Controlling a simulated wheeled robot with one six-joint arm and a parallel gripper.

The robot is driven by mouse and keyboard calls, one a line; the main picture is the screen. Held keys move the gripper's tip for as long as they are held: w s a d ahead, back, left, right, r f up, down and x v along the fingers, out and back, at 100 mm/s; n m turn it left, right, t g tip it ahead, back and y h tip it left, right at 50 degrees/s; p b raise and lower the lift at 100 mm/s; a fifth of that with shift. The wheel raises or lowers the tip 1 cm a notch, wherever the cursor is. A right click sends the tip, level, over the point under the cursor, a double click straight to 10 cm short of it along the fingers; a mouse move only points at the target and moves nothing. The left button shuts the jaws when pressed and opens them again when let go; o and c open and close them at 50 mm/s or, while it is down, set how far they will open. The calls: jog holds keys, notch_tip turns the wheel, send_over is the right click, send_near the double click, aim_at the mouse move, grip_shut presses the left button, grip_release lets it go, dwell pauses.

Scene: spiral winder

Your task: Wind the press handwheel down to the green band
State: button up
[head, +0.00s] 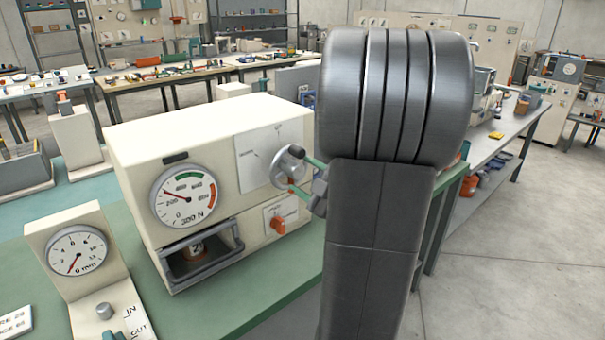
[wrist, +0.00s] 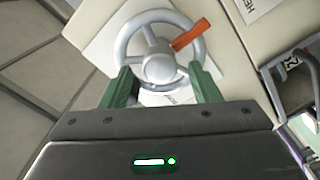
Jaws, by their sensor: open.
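The press is a cream box (head: 190,130) on a green bench. Its round gauge (head: 184,196) has a green band at the top and an orange-red band at right. The red needle points to the upper left, short of the green band. The grey handwheel (head: 288,166) is on the right part of the front; in the wrist view the handwheel (wrist: 158,68) shows a hub, spokes and an orange piece (wrist: 190,35) across its rim. My gripper (head: 304,176) is open, its green fingers (wrist: 160,86) either side of the wheel's near part. Contact cannot be told.
An orange lever (head: 278,222) sits on a small panel below the wheel. A grey-framed opening (head: 200,256) is under the gauge. A smaller dial unit (head: 75,250) stands at left on the bench. My arm hides the area right of the press.

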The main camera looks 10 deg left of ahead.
jog(key=shift+w+a, duration=0.4)
jog(key=shift+a, duration=0.2)
jog(key=c, duration=1)
jog(key=shift+m, duration=0.3)
jog(key=shift+m+p, duration=0.45)
jog(key=shift+m, duration=2.15)
jog(key=o, duration=1)
